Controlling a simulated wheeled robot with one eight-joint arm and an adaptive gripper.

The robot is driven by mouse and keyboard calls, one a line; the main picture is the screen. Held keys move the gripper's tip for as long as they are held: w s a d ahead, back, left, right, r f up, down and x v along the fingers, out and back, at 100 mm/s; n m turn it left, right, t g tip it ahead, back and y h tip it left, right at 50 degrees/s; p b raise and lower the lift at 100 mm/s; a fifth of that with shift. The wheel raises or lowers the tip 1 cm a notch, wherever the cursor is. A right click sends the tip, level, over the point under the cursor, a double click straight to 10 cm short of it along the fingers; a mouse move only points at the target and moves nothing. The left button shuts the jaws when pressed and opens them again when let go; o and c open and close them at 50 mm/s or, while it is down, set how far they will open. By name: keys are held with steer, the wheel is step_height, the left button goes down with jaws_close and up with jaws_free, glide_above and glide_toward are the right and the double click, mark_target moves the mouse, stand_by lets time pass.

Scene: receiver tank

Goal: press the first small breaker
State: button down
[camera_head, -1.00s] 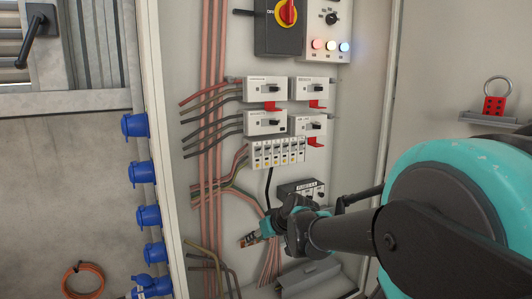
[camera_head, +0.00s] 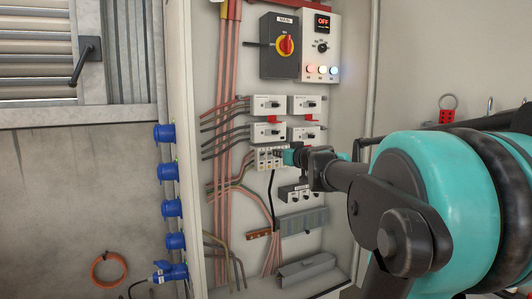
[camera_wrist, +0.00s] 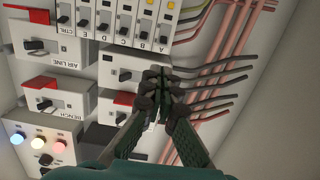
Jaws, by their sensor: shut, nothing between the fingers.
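A row of small white breakers (camera_head: 264,159) sits below the larger breakers in the open cabinet. My gripper (camera_head: 284,156) is in front of its right part and hides it in the head view. In the wrist view the row appears upside down along the top, with letters from A to E and CTRL. The breaker at its right end, by the A (camera_wrist: 163,38), has a dark toggle. My gripper (camera_wrist: 160,84) is shut and empty in the wrist view. Its fingertips overlap a larger breaker just below the row in that picture; contact cannot be told.
Larger breakers with red tabs (camera_head: 268,104) stand above the row. A yellow and red main switch (camera_head: 286,45) and a panel with lamps and an OFF display (camera_head: 322,22) are higher up. Cables (camera_head: 223,130) run along the left. A grey trough (camera_head: 305,268) lies below.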

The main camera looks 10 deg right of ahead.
mark_target(262, 150)
steer(key=x, duration=1)
